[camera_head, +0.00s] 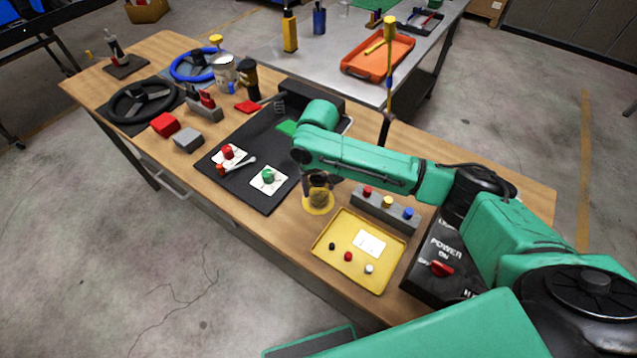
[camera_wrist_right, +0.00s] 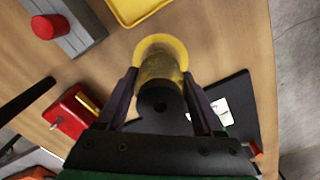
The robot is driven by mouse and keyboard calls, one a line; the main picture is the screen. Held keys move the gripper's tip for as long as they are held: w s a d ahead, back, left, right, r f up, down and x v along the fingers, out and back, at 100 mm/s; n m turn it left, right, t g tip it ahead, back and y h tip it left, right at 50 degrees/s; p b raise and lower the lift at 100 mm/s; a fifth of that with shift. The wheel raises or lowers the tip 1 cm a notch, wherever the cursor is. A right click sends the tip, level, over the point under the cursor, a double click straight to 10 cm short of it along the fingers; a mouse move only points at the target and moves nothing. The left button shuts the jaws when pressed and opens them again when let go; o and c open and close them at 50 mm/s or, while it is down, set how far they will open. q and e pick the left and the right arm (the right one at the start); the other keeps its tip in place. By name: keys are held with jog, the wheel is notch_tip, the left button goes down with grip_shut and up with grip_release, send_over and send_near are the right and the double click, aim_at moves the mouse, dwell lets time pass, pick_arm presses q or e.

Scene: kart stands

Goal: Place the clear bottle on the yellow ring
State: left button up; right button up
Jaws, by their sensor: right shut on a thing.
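The clear bottle (camera_wrist_right: 160,70) is a see-through, yellowish-looking cylinder with a dark top, between the fingers of my right gripper (camera_wrist_right: 160,100). My right gripper is shut on it. In the head view the bottle (camera_head: 318,197) stands under my right gripper (camera_head: 318,180), over the yellow ring (camera_head: 318,209). The yellow ring (camera_wrist_right: 178,44) shows around the bottle's lower end in the right wrist view. The bottle looks upright; whether its base touches the ring or hovers just above is hard to tell. My left gripper is not in view.
A yellow tray (camera_head: 330,262) with small buttons lies in front of the ring. A grey block with coloured buttons (camera_head: 387,206) stands to its right. A black mat (camera_head: 240,190) with two switch plates lies left.

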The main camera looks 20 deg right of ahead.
jog(key=shift+w, duration=0.1)
jog(key=o, duration=1.4)
jog(key=shift+f, duration=0.15)
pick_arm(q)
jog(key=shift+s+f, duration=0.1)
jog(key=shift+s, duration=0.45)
pick_arm(e)
jog(key=shift+r, duration=0.2)
notch_tip(320, 180, up, 12)
jog(key=shift+f+b, duration=0.1)
jog(key=shift+b, duration=0.6)
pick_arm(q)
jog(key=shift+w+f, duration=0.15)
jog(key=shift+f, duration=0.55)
